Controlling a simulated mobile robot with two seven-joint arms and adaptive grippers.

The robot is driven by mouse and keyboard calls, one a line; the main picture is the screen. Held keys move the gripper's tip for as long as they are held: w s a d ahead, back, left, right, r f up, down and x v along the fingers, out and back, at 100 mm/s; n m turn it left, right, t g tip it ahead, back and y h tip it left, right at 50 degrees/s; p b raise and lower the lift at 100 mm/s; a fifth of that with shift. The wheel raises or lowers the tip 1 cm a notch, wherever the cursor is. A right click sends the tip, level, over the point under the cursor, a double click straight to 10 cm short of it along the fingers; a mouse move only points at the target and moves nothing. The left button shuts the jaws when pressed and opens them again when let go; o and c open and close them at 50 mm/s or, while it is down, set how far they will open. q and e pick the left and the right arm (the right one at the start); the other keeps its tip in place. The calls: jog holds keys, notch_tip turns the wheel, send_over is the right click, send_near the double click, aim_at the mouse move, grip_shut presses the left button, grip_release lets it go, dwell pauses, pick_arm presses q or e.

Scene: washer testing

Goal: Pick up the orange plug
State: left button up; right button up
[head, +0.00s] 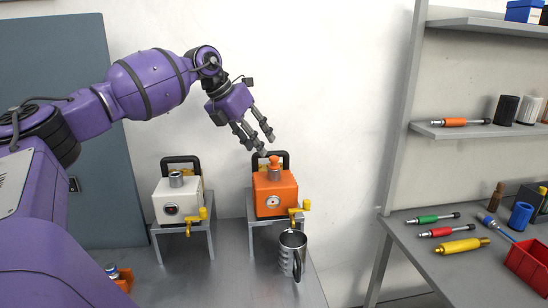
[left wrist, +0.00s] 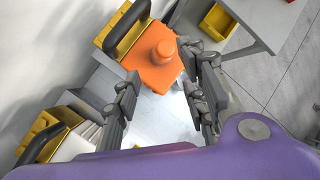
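The orange plug (head: 275,162) stands upright on top of the orange machine (head: 275,192), which has a dark handle behind it and a round dial in front. In the left wrist view the plug (left wrist: 163,50) shows from above on the machine's top (left wrist: 155,73). My left gripper (head: 256,141) is above and a little left of the plug, with its fingers spread and nothing between them. In the left wrist view its fingers (left wrist: 163,82) lie to either side, nearer the camera than the plug. My right gripper is not in view.
A white machine (head: 177,203) with a grey cap stands to the left on its own stand. A metal mug (head: 292,253) is in front of the orange machine. A side table (head: 440,258) at right holds tools and a red bin (head: 530,262). Shelves hang above it.

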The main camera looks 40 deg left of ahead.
aim_at(269, 158)
pick_arm(q)
jog(key=x, duration=0.7)
jog(key=shift+w+r, duration=0.1)
jog(key=shift+w, duration=0.4)
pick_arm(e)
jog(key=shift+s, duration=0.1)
pick_arm(q)
jog(key=c, duration=0.8)
jog(key=shift+c, duration=0.2)
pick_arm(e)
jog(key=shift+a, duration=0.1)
